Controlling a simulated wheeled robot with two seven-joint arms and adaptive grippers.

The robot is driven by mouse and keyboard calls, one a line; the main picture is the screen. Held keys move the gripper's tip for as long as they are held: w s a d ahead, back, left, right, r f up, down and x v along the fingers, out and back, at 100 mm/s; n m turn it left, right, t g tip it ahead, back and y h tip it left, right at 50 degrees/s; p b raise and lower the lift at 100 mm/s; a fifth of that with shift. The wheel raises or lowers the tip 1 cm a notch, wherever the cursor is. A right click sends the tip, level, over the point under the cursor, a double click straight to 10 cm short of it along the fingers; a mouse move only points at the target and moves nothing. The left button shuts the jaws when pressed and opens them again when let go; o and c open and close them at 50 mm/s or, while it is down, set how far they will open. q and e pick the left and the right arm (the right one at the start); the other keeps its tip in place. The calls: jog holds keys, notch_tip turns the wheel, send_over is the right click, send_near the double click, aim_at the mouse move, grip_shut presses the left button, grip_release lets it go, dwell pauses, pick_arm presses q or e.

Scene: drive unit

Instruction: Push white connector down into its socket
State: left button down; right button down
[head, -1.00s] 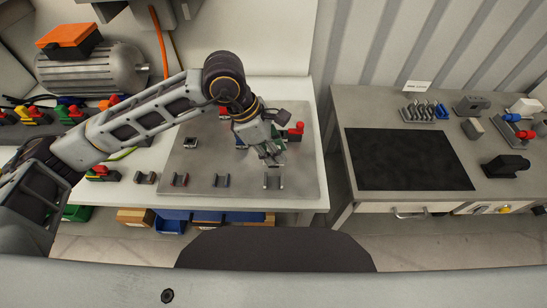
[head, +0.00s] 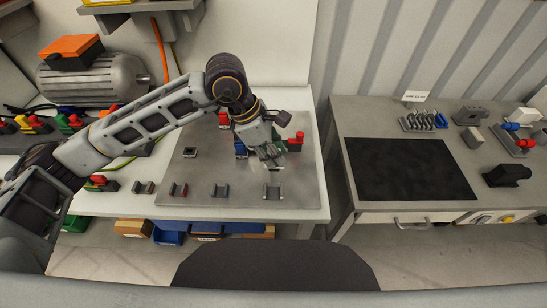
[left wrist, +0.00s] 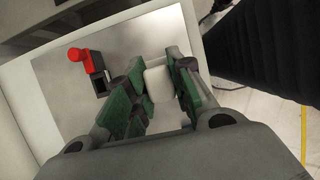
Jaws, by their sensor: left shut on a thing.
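My left gripper (head: 270,158) is over the right part of the grey metal plate (head: 195,172), pointing down. It is shut on the white connector (left wrist: 158,85), a small white block between the green-padded fingers in the left wrist view. In the head view the connector is mostly hidden by the fingers. Several small grey U-shaped holders stand along the plate's front; the rightmost one (head: 273,191) lies just in front of the gripper, apart from it. I cannot tell which one is the connector's socket. My right gripper is not in view.
A red-handled piece (head: 294,140) stands close to the right of the gripper, and a blue piece (head: 240,148) to its left. A small dark socket-like block (head: 190,152) is farther left. A second table with a black mat (head: 408,168) stands to the right.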

pick_arm(q)
jog(key=w+d+b, duration=0.1)
jog(key=w+b, duration=0.2)
jog(key=w, duration=1.2)
jog(key=shift+w+d, duration=0.15)
jog(key=shift+w, duration=0.2)
dwell(0.7)
jog(key=shift+f, duration=0.1)
jog(key=shift+s+a+f+b, duration=0.1)
jog(key=shift+a+f+b, duration=0.15)
jog(key=shift+f+b, duration=0.35)
jog(key=shift+s+a+f+b, duration=0.1)
jog(key=shift+a+f+b, duration=0.2)
jog(key=shift+f+b, duration=0.35)
jog(key=shift+s+a+f+b, duration=0.1)
jog(key=shift+a+f+b, duration=0.15)
jog(key=shift+f+b, duration=0.35)
